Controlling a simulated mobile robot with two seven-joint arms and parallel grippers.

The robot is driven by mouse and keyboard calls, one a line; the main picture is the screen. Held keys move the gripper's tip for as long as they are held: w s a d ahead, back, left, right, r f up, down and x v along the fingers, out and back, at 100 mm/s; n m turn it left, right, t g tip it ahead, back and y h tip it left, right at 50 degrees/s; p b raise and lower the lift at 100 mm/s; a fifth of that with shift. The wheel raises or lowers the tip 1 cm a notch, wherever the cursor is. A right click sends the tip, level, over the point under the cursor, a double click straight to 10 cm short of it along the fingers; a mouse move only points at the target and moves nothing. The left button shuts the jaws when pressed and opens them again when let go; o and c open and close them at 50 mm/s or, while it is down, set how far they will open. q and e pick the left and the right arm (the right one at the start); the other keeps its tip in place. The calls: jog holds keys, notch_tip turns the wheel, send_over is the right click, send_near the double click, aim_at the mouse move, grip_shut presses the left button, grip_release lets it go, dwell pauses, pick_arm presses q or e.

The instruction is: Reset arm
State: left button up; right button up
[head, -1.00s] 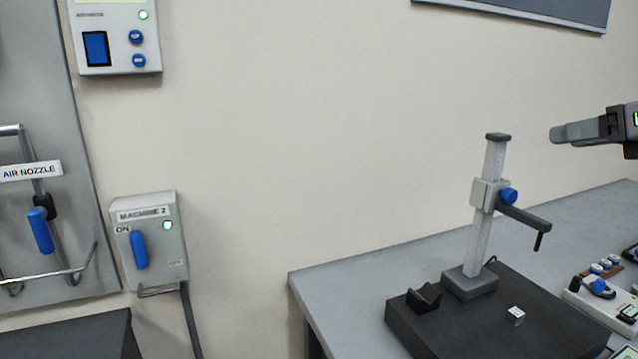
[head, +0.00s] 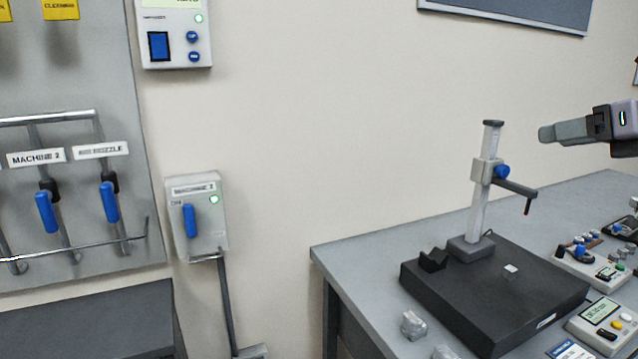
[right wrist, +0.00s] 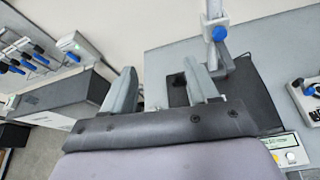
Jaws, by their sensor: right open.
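My right gripper (head: 545,133) comes in from the right edge in the head view, raised above the table and beyond the measuring stand's column. It is empty. In the right wrist view its two grey fingers (right wrist: 160,88) stand apart with nothing between them. The measuring stand (head: 483,190) has an upright column, a blue knob and a side arm with a red-tipped probe (head: 527,206). It stands on a black base plate (head: 480,300). The gripper and the stand look apart in the head view. My left gripper is in neither view.
On the plate are a small metal block (head: 511,270) and a black V-shaped rest (head: 433,260). A control box (head: 590,262) and a display unit (head: 603,325) sit at right. A Machine 2 switch box (head: 197,218) and a panel of blue-handled nozzles (head: 80,190) are on the wall.

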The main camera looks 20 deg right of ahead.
jog(key=w+a+f+m+t+y, duration=0.2)
jog(key=w+a+f+m, duration=0.3)
jog(key=a+f, duration=0.45)
jog(key=w+a+f+m+t+y, duration=0.1)
jog(key=w+a+f+m+t, duration=0.1)
jog(key=w+a+f+m, duration=0.55)
jog(key=s+a+f+m+g+h, duration=0.2)
jog(key=s+a+f+m+h, duration=0.15)
jog(key=s+f+m, duration=0.5)
jog(key=s+a+f+m+g+h, duration=0.35)
jog(key=s+f+m, duration=0.25)
jog(key=f, duration=0.6)
jog(key=s+a+f+m+g+y, duration=0.1)
jog(key=s+a+f+m+g, duration=0.3)
jog(key=s, duration=0.6)
jog(key=s+a+f+m+g+y, duration=0.25)
jog(key=s+a+f+g, duration=0.2)
jog(key=s, duration=0.45)
jog(key=w+a+f+t+b, duration=0.2)
jog(key=w+f+t, duration=0.4)
jog(key=f, duration=0.5)
jog(key=shift+w+a+f+t+y, duration=0.25)
jog(key=shift+a+f+t+y, duration=0.05)
jog(key=shift+t+y, duration=0.2)
